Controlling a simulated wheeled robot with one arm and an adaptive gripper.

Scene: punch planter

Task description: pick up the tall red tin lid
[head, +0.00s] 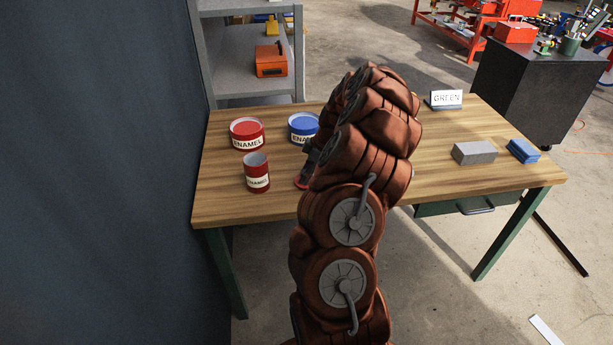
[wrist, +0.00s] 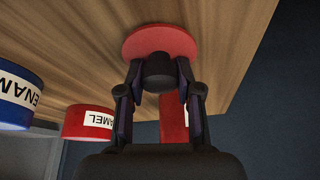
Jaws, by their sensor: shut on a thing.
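A round red lid (wrist: 160,43) with a dark knob (wrist: 158,72) shows in the wrist view. My gripper (wrist: 159,80) is shut on the knob, one finger on each side. In the head view only the edge of the lid (head: 302,181) shows left of my arm, which hides the rest. I cannot tell whether the lid touches the table. The tall red tin (head: 257,174), labelled ENAMEL, stands upright and open-topped left of the lid. It also shows in the wrist view (wrist: 173,122), partly behind my gripper.
A wider red tin (head: 247,134) and a blue tin (head: 302,127) stand behind on the wooden table (head: 460,145). A GREEN sign (head: 446,99), a grey block (head: 474,153) and a blue block (head: 522,150) are on the right. A dark wall (head: 95,170) rises at the left.

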